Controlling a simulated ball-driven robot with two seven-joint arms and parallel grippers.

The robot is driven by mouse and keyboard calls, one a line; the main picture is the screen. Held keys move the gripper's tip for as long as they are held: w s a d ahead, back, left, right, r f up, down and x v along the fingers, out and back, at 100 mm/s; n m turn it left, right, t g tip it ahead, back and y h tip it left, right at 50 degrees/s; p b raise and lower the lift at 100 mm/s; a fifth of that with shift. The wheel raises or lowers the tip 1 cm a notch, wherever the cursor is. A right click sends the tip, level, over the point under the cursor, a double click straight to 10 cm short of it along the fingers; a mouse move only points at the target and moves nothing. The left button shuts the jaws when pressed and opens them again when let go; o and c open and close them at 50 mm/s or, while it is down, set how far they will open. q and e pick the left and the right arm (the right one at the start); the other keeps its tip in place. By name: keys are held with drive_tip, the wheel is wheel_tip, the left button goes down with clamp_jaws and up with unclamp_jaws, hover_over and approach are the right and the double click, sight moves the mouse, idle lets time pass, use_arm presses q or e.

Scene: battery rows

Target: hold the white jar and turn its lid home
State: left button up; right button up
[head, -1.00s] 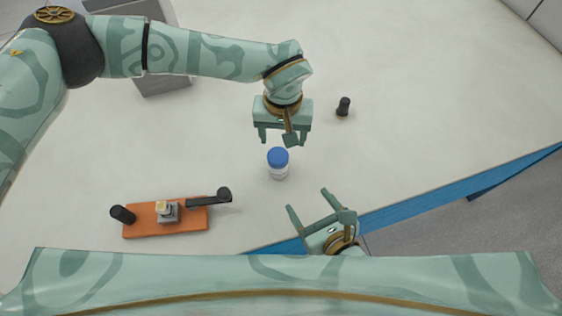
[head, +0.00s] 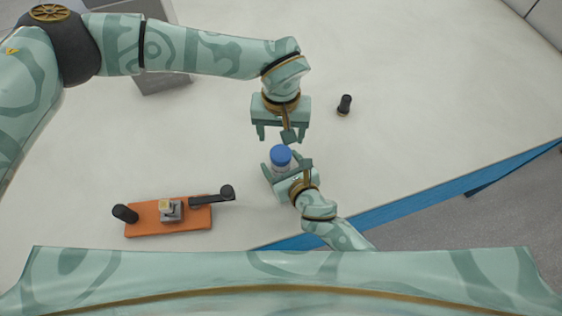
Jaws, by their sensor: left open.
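The white jar (head: 281,168) with its blue lid (head: 280,155) stands upright on the pale table near the middle of the head view. My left gripper (head: 279,137) is open and empty just behind and above the lid, its fingers pointing toward it. My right gripper (head: 285,168) comes in from the front right, with one finger on each side of the jar's body. Whether its fingers touch the jar is too small to tell. Most of the jar's lower body is hidden by the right gripper.
An orange board (head: 150,222) with a grey block and black-handled parts lies at the front left. A small black cylinder (head: 344,105) stands to the right of the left gripper. A grey box (head: 163,80) is at the back left. The table's blue front edge (head: 400,208) runs nearby.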

drive_tip(key=shift+w+a+f, duration=0.2)
drive_tip(key=shift+w+a, duration=0.05)
drive_tip(key=shift+w, duration=0.15)
